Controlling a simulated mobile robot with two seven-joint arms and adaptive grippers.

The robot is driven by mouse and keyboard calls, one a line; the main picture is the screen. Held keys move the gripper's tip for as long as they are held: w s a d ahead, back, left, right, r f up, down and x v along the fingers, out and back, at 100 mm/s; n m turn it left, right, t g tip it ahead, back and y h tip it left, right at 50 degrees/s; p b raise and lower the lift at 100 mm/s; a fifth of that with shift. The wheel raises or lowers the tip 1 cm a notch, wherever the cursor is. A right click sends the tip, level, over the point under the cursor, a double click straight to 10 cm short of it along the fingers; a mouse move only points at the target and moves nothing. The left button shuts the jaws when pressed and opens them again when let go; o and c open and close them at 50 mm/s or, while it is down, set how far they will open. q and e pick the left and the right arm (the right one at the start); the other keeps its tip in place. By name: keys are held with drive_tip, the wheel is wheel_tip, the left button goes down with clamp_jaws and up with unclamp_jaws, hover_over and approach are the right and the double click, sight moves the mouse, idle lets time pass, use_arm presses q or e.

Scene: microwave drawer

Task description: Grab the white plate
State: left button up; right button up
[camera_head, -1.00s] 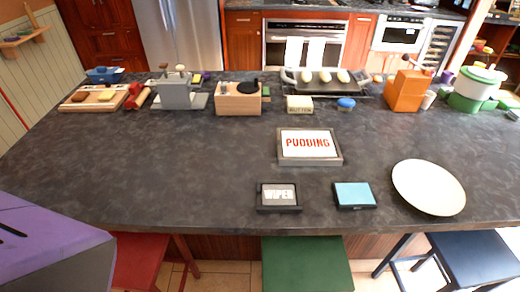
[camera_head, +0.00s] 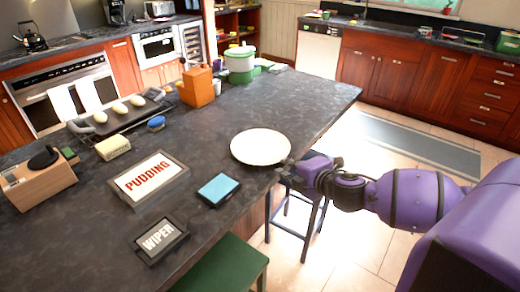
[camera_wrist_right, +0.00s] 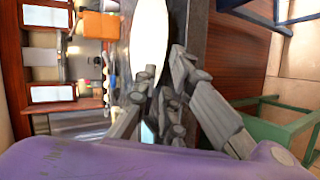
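The round white plate (camera_head: 261,146) lies flat on the dark counter near its edge; in the right wrist view it appears edge-on as a pale strip (camera_wrist_right: 151,35). My right gripper (camera_head: 284,170) is at the plate's near right rim, at the counter edge. In the right wrist view the fingers (camera_wrist_right: 162,76) are spread apart, with the plate's rim close to the fingertips. I cannot tell whether they touch it. My left gripper is not in view.
On the counter (camera_head: 85,230) are a pudding box (camera_head: 150,178), a blue-topped box (camera_head: 218,189) and a wiper box (camera_head: 158,238), left of the plate. An orange block (camera_head: 196,87) and a green-and-white pot (camera_head: 240,64) stand behind. Stools (camera_head: 228,265) stand below the counter edge.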

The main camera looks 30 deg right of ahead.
sight(276, 167)
drive_tip(key=x, duration=0.7)
drive_tip(key=shift+w+a+f, duration=0.15)
clamp_jaws()
drive_tip(key=shift+r, duration=0.2)
